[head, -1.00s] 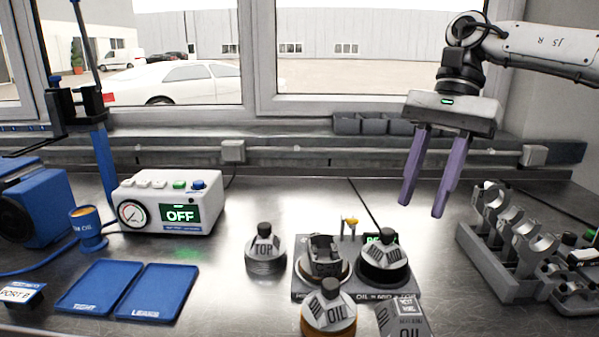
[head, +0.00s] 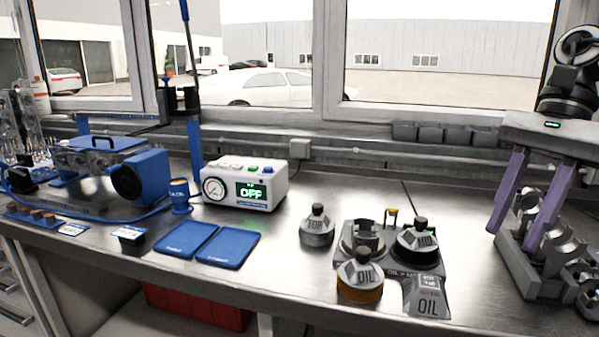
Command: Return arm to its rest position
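My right gripper (head: 516,205) shows at the right of the head view, its two purple fingers spread apart and pointing down. Nothing is between the fingers. It appears above or in front of the grey rack of ring-ended parts (head: 540,245); I cannot tell how far its tips are from the rack. Only the wrist end of my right arm (head: 568,92) shows at the right edge. My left gripper is not in view.
A control box reading OFF (head: 245,184), blue mats (head: 222,247) and a blue machine (head: 140,178) stand left.

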